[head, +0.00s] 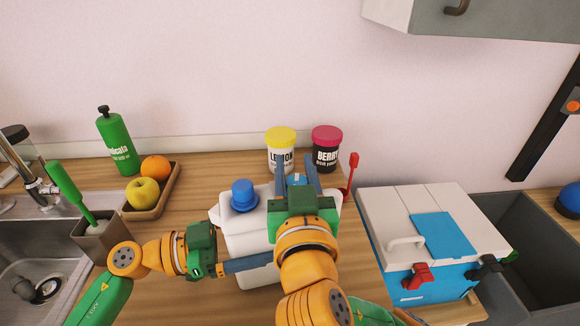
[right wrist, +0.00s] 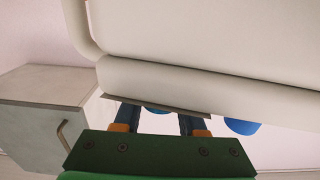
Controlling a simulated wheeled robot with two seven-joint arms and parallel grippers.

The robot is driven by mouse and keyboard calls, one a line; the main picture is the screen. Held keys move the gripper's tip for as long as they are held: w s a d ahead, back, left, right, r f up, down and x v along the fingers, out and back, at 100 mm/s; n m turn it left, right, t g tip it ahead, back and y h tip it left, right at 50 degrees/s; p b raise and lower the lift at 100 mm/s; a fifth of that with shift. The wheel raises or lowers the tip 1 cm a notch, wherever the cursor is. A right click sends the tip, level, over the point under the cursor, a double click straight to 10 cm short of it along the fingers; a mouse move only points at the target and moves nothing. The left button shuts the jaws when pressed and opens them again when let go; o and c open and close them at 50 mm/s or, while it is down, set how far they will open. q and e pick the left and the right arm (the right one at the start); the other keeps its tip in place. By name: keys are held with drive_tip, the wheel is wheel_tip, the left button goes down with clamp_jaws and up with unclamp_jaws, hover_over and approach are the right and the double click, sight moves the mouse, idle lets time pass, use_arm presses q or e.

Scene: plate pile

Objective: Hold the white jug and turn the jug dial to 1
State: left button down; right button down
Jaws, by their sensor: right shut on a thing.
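The white jug (head: 248,240) stands in the middle of the counter with a blue cap (head: 244,195) on its left part. My right gripper (head: 297,166) reaches over the jug's right part, its fingers closed on both sides of a blue piece with a white mark, which looks like the jug dial (head: 297,179). The dial's setting is not readable. The right wrist view shows the jug's pale body (right wrist: 200,80) close up and blue between the fingers. My left gripper (head: 270,259) lies across the jug's front; its fingertips meet the jug and their gap is hidden.
A lemon jar (head: 282,155) and a berry jar (head: 326,152) stand right behind the jug. A red-handled lever (head: 351,172) rises beside it. A white and blue box (head: 440,240) is at right. A fruit tray (head: 165,197), green bottle (head: 118,145) and sink (head: 50,265) are at left.

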drive_tip(key=shift+d+m+g+h, duration=0.15)
drive_tip(key=shift+d+m+h, duration=0.1)
drive_tip(key=shift+m+h, duration=0.7)
drive_tip(key=shift+d+m+g+h, duration=0.2)
drive_tip(key=shift+m+h, duration=0.35)
drive_tip(key=shift+h, duration=1.1)
drive_tip(key=c, duration=0.8)
unclamp_jaws()
drive_tip(key=shift+o, duration=0.2)
